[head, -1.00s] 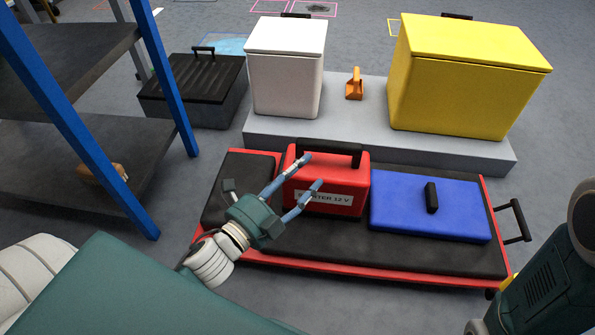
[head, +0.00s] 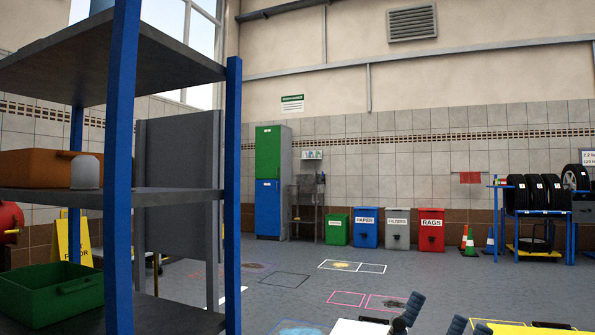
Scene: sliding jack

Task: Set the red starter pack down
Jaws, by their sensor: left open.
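The red starter pack is out of view below the bottom edge. My left gripper (head: 436,311) shows at the bottom edge, with two dark fingertips pointing up and spread apart. Nothing shows between them. The rest of this gripper and its arm are cut off. My right gripper is not in view.
The white box's lid (head: 360,328) and the yellow box's top (head: 515,328) show at the bottom edge. A blue-posted shelf (head: 233,190) stands close on the left, holding an orange tray (head: 35,168) and a green crate (head: 50,294). Open floor lies beyond, with bins and cabinets far off.

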